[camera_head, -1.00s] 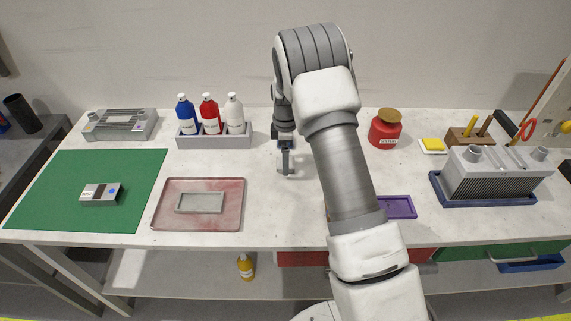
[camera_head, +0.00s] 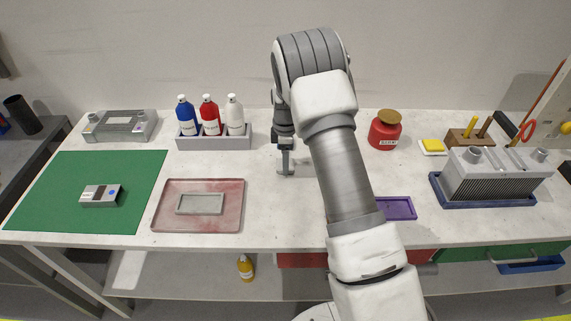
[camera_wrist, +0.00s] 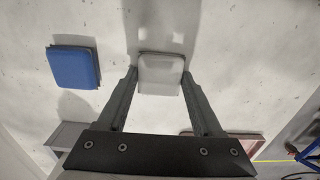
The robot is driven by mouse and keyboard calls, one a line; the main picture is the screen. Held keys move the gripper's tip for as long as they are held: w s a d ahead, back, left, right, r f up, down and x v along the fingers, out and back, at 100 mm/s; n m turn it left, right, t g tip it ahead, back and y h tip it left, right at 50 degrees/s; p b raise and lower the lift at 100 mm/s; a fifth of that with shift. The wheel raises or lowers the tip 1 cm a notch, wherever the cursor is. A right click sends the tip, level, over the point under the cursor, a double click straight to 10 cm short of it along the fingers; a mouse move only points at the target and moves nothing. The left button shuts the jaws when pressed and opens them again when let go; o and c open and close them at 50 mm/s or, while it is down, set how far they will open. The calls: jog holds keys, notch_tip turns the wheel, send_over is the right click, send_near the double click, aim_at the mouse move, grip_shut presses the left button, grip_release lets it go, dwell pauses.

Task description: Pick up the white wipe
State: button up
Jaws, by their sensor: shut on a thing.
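The white wipe (camera_wrist: 161,72) is a small, pale, rounded pad between the two fingertips in the wrist view. My gripper (camera_wrist: 161,80) is shut on it, with one finger against each side. In the head view my gripper (camera_head: 286,170) is low over the middle of the white bench, right of the bottle rack. The wipe cannot be made out there. I cannot tell whether the wipe still touches the bench.
A blue pad (camera_wrist: 75,67) lies left of the gripper in the wrist view. The bottle rack (camera_head: 214,142) and reddish tray (camera_head: 233,213) stand left of it in the head view. A red jar (camera_head: 385,132) and purple tray (camera_head: 400,208) are to the right.

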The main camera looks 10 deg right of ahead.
notch_tip(320, 180, up, 4)
jog(key=shift+r, duration=0.1)
jog(key=s+d+r, duration=0.2)
jog(key=d+r, duration=0.4)
jog(key=d, duration=0.5)
jog(key=shift+d+r+b, duration=0.25)
jog(key=shift+r+b, duration=0.15)
